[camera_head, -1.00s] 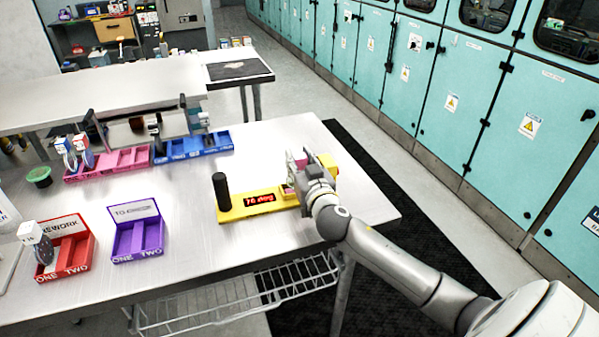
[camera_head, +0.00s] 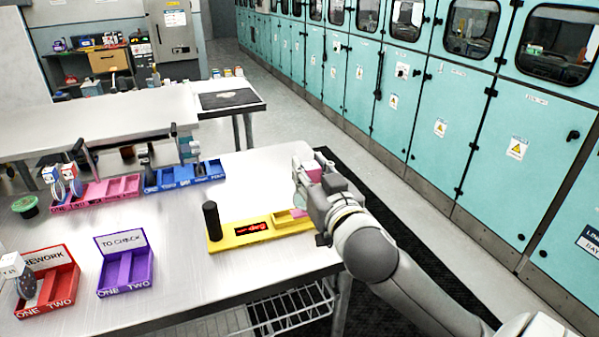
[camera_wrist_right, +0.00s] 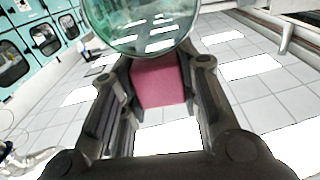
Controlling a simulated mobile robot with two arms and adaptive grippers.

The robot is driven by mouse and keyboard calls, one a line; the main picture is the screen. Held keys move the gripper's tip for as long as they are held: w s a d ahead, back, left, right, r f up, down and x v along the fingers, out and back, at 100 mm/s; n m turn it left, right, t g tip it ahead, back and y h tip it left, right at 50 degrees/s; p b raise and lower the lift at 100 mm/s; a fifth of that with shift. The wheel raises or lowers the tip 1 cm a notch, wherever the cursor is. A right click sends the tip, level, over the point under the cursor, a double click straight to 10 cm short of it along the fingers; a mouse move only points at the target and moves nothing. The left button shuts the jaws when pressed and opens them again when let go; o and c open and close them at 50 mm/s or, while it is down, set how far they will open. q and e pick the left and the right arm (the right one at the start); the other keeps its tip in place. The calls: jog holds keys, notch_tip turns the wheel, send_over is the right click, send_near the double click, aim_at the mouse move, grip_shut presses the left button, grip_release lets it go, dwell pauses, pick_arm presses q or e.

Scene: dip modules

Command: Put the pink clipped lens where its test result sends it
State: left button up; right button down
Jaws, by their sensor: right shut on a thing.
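My right gripper (camera_head: 308,184) is shut on the pink clip of the lens (camera_head: 314,171), raised above the right end of the yellow tester (camera_head: 262,237). In the right wrist view, the pink clip (camera_wrist_right: 158,80) sits between the fingers and the round clear lens (camera_wrist_right: 140,28) extends beyond it. The tester has a black post and a red display (camera_head: 252,228) reading dashes and "deg". A red REWORK tray (camera_head: 62,305) and a purple TO CHECK tray (camera_head: 140,287) have slots marked ONE and TWO. My left gripper is out of view.
A pink tray (camera_head: 95,203) holds clipped lenses at its left; a blue tray (camera_head: 205,181) stands beside it. A green round object (camera_head: 27,208) is at left. A tagged lens (camera_head: 24,283) stands at the REWORK tray. The table's middle is clear.

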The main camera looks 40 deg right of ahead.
jog(key=shift+s+a+r+p, duration=0.1)
jog(key=shift+s+r+p, duration=0.35)
jog(key=shift+p, duration=0.45)
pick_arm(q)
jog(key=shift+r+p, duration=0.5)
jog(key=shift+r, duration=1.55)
pick_arm(e)
jog(key=shift+s, duration=0.4)
